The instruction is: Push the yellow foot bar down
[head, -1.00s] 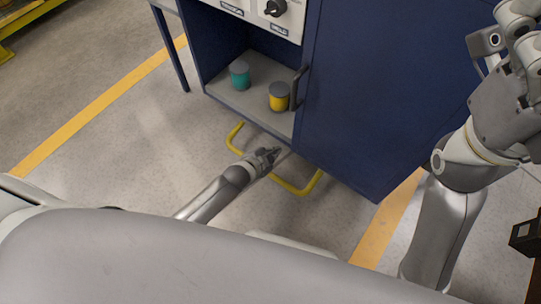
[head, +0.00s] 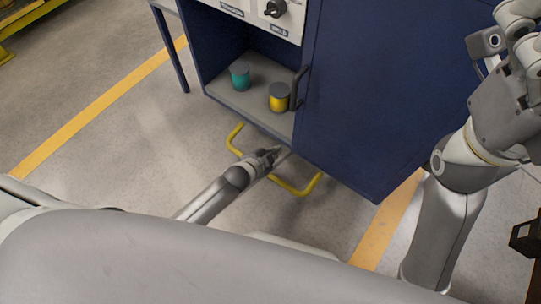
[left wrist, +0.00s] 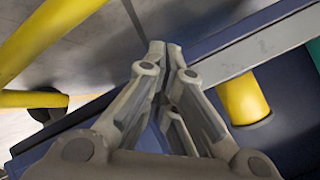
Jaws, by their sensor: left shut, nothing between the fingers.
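The yellow foot bar (head: 297,190) is a bent tube low under the front of the blue cabinet, just above the floor. Its middle stretch is hidden behind my left arm in the head view. My left gripper (head: 276,153) reaches in from the left over the bar, close to the cabinet's bottom edge. In the left wrist view the gripper (left wrist: 165,48) is shut and empty. A thick yellow tube of the bar (left wrist: 45,35) shows at its left, apart from the fingertips. I cannot tell whether the arm touches the bar.
The blue cabinet (head: 365,100) has an open compartment holding a teal spool (head: 240,75) and a yellow spool (head: 279,97). A dark handle (head: 297,88) stands out beside it. The floor left of the bar, with its yellow line (head: 95,110), is clear.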

